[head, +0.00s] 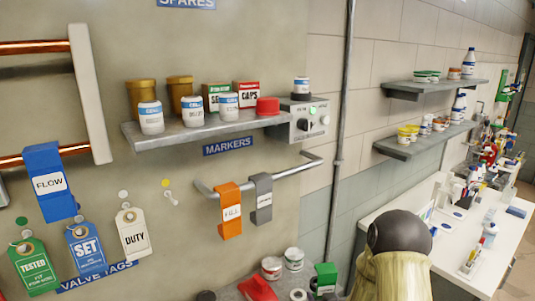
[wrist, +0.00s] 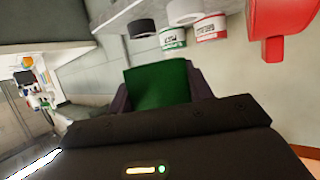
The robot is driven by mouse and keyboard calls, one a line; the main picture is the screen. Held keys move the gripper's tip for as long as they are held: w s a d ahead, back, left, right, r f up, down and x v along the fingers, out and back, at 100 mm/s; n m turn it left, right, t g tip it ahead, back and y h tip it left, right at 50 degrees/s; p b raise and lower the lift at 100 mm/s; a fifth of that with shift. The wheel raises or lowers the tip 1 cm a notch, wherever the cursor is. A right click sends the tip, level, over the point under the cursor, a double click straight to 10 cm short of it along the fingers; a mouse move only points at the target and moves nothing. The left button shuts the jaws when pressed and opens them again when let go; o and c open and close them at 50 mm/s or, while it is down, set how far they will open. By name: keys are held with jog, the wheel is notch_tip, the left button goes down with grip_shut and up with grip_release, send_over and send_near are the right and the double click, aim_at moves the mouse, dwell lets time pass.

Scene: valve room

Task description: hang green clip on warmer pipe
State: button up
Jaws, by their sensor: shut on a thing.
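My gripper (wrist: 158,76) is shut on the green clip (wrist: 162,92), which sits between its two dark fingers in the wrist view. In the head view a green clip with a white label (head: 325,275) shows at the bottom, right of the jars; my gripper there is mostly out of frame. Two copper pipes run at the left of the panel: an upper pipe (head: 35,47) and a lower pipe (head: 12,162). A blue FLOW clip (head: 52,186) hangs on the lower pipe. I cannot tell from colour which pipe is warmer. The held clip is well apart from both.
A grey rail (head: 290,172) carries an orange clip (head: 230,212) and a grey clip (head: 261,200). A shelf with jars (head: 200,133) juts out above it. Tags hang below the lower pipe.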

jog(key=s+f+m+h, duration=0.1)
jog(key=s+f, duration=0.3)
jog(key=f, duration=0.5)
jog(key=shift+s+a+h, duration=0.3)
jog(key=shift+s+a, duration=0.1)
jog(key=shift+a, duration=0.05)
jog(key=shift+f, duration=0.2)
jog(key=s+f, duration=0.4)
jog(key=f, duration=0.1)
jog(key=shift+s+f, duration=0.15)
jog(key=shift+d, duration=0.1)
jog(key=shift+d+m, duration=0.4)
jog(key=shift+d, duration=0.25)
jog(key=shift+a, duration=0.15)
